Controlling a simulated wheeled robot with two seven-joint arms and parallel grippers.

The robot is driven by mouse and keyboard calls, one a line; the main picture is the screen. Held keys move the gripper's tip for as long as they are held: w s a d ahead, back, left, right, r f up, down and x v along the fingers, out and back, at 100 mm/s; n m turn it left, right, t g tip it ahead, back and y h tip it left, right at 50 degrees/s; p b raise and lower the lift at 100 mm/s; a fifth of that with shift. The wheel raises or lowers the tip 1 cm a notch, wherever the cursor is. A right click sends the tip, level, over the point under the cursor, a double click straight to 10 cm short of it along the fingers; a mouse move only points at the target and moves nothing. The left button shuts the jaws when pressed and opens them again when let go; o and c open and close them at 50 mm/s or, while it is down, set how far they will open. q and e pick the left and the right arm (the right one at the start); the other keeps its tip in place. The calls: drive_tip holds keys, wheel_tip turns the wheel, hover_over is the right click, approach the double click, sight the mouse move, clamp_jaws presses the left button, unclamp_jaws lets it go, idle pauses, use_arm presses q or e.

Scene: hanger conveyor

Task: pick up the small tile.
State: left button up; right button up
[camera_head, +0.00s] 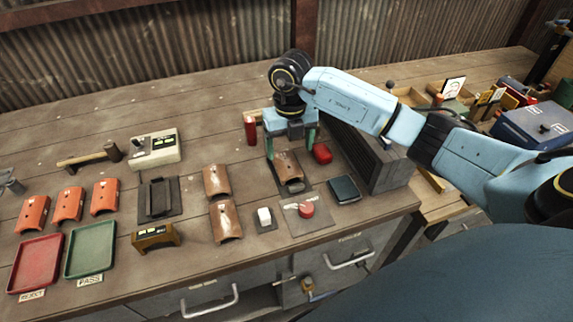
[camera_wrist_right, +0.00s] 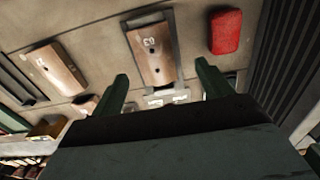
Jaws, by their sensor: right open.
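A brown curved tile (camera_head: 288,167) lies on a dark plate (camera_head: 303,187) near the bench's middle. It also shows in the right wrist view (camera_wrist_right: 152,55), between and beyond my fingers. My right gripper (camera_head: 290,149) is open and points down just above this tile, one green finger to each side. In the wrist view the open fingers (camera_wrist_right: 164,86) hold nothing. Whether they touch the tile I cannot tell. Two more brown tiles, an upper one (camera_head: 216,180) and a lower one (camera_head: 224,221), lie to its left. Which tile counts as small is unclear. My left gripper is not in view.
A red block (camera_head: 322,153) and a dark ribbed block (camera_head: 362,158) stand close on the right. A red cylinder (camera_head: 250,130) stands behind left. A red button (camera_head: 306,210) is in front. Orange tiles (camera_head: 67,204), a red tray (camera_head: 61,237) and a green tray (camera_head: 113,225) are far left.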

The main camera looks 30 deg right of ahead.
sight(287, 162)
drive_tip(key=shift+a+f, duration=0.2)
drive_tip(key=shift+f, duration=0.75)
drive_tip(key=f, duration=0.3)
drive_tip(key=shift+w+a+f, duration=0.1)
drive_tip(key=shift+a+f, duration=0.1)
drive_tip(key=shift+f, duration=0.05)
drive_tip(key=shift+c, duration=0.2)
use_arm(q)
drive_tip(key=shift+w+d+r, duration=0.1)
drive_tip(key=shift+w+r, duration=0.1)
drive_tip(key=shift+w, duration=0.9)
use_arm(e)
drive_tip(key=c, duration=1.1)
drive_tip(key=shift+o, duration=0.2)
